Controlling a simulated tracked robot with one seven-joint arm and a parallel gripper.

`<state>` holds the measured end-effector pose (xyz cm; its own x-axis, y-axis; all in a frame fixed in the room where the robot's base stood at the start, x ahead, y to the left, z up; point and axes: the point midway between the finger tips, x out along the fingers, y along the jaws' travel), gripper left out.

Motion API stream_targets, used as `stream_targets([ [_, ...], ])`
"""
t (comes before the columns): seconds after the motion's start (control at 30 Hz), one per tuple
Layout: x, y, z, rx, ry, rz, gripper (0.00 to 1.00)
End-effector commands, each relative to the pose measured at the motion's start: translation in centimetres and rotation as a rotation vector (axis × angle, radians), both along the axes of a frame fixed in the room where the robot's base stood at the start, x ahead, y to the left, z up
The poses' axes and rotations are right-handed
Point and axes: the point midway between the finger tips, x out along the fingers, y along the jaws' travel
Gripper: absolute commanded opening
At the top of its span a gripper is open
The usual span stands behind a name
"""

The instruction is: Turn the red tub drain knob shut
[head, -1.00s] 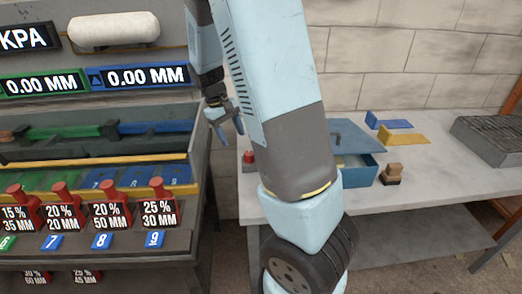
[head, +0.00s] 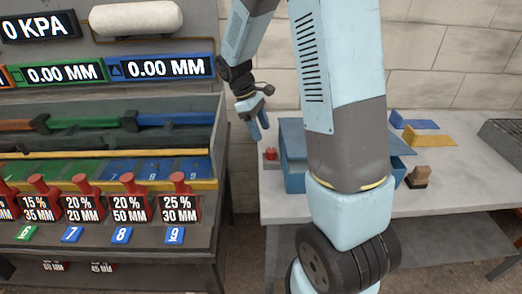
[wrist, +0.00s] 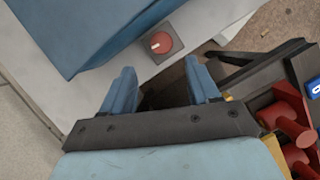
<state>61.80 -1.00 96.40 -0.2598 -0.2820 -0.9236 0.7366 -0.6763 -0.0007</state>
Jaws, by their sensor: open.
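The red drain knob (head: 271,154) sits on a small grey base at the left end of the pale bench, beside the blue tub (head: 294,170). In the wrist view the round red knob (wrist: 161,43) has a white mark on top and lies beyond the fingertips, near the tub wall (wrist: 95,40). My gripper (head: 259,129) hangs above and slightly left of the knob, its blue fingers pointing down. In the wrist view my gripper (wrist: 161,82) is open, its fingers apart with nothing between them. My arm hides part of the tub in the head view.
A console (head: 110,240) with several red levers stands left, across a narrow gap; its levers (wrist: 292,125) show near my gripper's right side in the wrist view. Blue and yellow pieces (head: 428,136) and a wooden-topped block (head: 418,176) lie right on the bench (head: 460,190).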

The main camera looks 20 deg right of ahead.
Motion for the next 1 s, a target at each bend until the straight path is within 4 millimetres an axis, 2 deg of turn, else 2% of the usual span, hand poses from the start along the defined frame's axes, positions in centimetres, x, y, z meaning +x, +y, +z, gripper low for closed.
stream_targets([
  [0.2, -1.1, -1.1, -3.7, 0.000, 0.004, 0.000, 0.60],
  [0.5, -2.0, -2.0, -7.1, 0.000, 0.001, 0.000, 0.60],
  [0.93, -2.2, -2.2, -7.7, 0.000, 0.000, 0.002, 0.60],
  [1.0, -2.2, -2.2, -7.7, 0.000, 0.000, 0.002, 0.54],
])
